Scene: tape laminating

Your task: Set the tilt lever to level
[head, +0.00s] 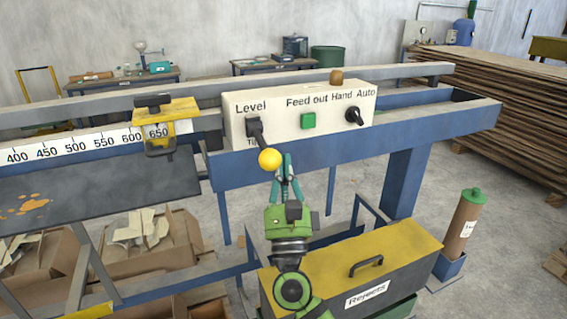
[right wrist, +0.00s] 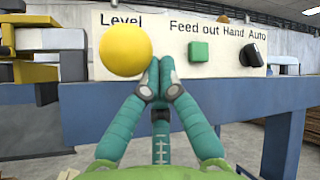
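The tilt lever (head: 257,133) is a black arm on the cream control box, ending in a yellow ball knob (head: 270,159). It points down and out from its mount, toward the lower label, which the lever and knob partly hide; "Level" is printed above the mount. In the right wrist view the knob (right wrist: 125,50) is large and close, and hides the lever's arm. My right gripper (head: 288,160) is just right of the knob, with its teal fingertips together (right wrist: 159,72) and nothing seen between them. I cannot tell if they touch the knob. My left gripper is out of view.
The control box (head: 335,112) also carries a green button (head: 308,121) and a black Hand/Auto dial (head: 354,116). A yellow clamp block (head: 168,112) sits left on the scale rail. A blue beam (head: 440,134) runs below the box.

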